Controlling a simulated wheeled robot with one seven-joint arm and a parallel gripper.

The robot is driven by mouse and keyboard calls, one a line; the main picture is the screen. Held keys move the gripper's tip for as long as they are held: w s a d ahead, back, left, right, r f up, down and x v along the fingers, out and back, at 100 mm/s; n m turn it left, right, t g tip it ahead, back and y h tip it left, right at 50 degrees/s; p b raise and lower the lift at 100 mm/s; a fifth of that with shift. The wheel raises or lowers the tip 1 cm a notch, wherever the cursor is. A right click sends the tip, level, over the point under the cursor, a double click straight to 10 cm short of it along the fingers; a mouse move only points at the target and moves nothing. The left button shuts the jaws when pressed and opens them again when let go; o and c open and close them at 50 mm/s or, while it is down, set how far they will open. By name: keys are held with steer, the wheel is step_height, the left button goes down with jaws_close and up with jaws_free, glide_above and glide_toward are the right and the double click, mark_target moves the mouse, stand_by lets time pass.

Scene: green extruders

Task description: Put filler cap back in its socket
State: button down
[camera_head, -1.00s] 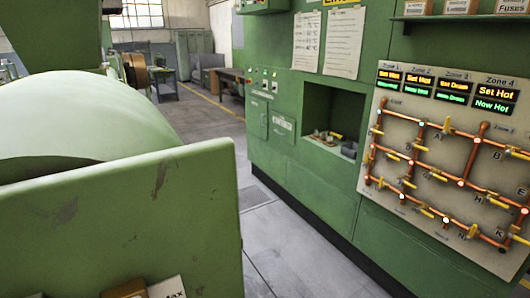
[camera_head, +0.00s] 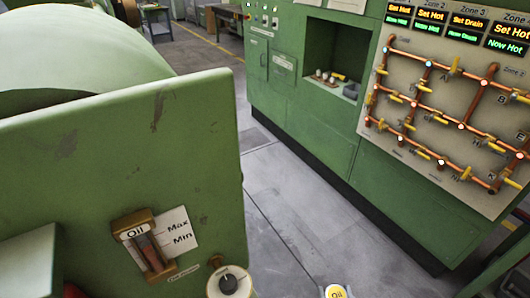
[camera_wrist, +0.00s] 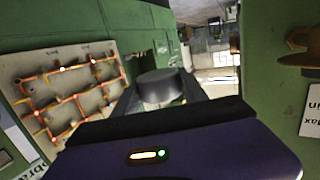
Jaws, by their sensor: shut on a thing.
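The filler cap (camera_head: 337,292), with a round yellow "Oil" top, shows at the bottom edge of the head view. In the wrist view it is a dark grey cylinder (camera_wrist: 160,87) between the fingers of my gripper (camera_wrist: 161,94), which is shut on it. Most of my gripper is below the head view. A pale round fitting with a dark centre (camera_head: 229,284), apparently the socket, is low on the green machine panel (camera_head: 120,150), beside a small label. The cap is to its right, apart from it. The fitting is not visible in the wrist view.
A brown oil gauge (camera_head: 146,245) with a Max/Min plate (camera_head: 172,230) sticks out left of the fitting. A green cabinet (camera_head: 300,110) with a pipe board (camera_head: 450,110) stands across the aisle. The floor (camera_head: 290,195) between is clear.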

steer(key=d+f, duration=0.1)
steer(key=f, duration=0.1)
steer(key=d+f, duration=0.1)
steer(key=d, duration=0.1)
steer(key=shift+w+f, duration=0.1)
steer(key=shift+f, duration=0.3)
steer(key=shift+r, duration=0.1)
steer(key=shift+a, duration=0.1)
stand_by(0.6)
